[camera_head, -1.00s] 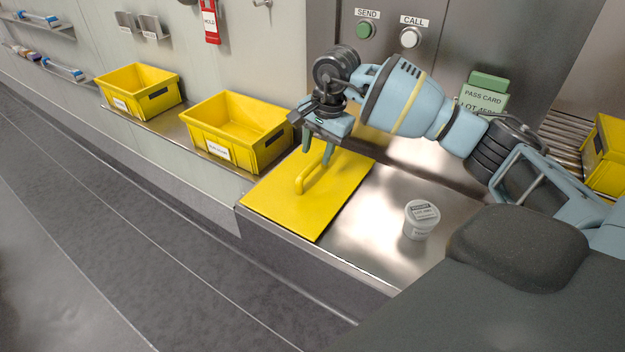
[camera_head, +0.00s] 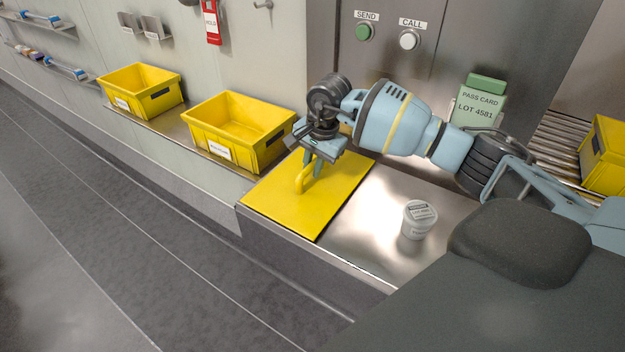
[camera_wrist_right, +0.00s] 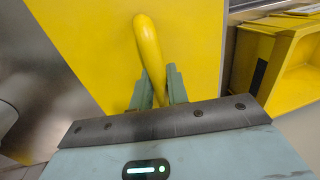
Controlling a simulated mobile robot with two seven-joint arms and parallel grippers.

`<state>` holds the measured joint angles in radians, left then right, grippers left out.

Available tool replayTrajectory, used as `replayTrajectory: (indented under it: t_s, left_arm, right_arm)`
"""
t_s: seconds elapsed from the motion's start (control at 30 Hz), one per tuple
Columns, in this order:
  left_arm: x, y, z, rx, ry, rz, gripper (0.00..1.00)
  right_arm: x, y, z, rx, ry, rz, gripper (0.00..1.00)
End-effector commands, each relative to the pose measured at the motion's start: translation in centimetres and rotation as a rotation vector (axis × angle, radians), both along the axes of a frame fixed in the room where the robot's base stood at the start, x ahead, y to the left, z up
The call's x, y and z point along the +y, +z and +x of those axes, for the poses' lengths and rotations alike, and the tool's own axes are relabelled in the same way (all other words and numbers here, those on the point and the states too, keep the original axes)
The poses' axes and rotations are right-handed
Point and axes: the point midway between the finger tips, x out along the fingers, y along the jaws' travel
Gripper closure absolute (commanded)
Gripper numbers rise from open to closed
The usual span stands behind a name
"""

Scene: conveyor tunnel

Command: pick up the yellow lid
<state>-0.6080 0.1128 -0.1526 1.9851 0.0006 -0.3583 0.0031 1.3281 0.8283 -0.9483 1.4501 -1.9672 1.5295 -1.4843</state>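The yellow lid (camera_head: 318,205) is a flat square plate with a raised bar handle (camera_head: 300,180). It lies flat on the steel counter. In the right wrist view the lid (camera_wrist_right: 90,40) fills the upper middle, with its handle (camera_wrist_right: 148,45) running down between my fingers. My right gripper (camera_head: 311,170) is over the lid, its fingers pointing down, one on each side of the handle. In the wrist view the fingers of the right gripper (camera_wrist_right: 160,90) look closed against the handle. The lower end of the handle is hidden by the gripper. My left gripper is not in view.
A yellow bin (camera_head: 205,138) stands just left of the lid, and another yellow bin (camera_head: 120,98) stands farther left. A white labelled jar (camera_head: 418,220) is on the counter to the right. A green pass card block (camera_head: 482,100) stands behind my right arm. A yellow crate (camera_head: 607,160) is far right.

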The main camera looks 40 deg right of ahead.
Motion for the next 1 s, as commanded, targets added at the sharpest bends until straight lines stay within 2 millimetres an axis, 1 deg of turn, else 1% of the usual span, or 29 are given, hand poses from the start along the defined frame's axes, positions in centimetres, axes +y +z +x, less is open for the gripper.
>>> replayTrajectory:
  t_s: [0.3, 0.43, 0.57, 0.8, 0.9, 1.0]
  left_arm:
    - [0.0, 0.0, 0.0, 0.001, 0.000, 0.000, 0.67]
    - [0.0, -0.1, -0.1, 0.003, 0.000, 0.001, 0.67]
    - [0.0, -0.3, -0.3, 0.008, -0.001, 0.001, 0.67]
    - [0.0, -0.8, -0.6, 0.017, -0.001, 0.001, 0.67]
    - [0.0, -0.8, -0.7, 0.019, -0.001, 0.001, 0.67]
    - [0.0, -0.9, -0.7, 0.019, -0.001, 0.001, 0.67]
  right_arm:
    - [0.0, 0.1, 0.0, -0.002, 0.000, 0.000, 1.00]
    - [0.0, 0.9, 0.1, -0.003, 0.000, 0.000, 1.00]
    - [0.0, 2.8, 0.1, -0.006, -0.001, -0.001, 1.00]
    - [0.0, 7.3, 0.1, -0.004, 0.000, 0.001, 1.00]
    - [0.0, 8.7, 0.1, -0.003, 0.000, 0.000, 1.00]
    - [0.0, 9.6, 0.1, -0.003, 0.000, 0.000, 1.00]
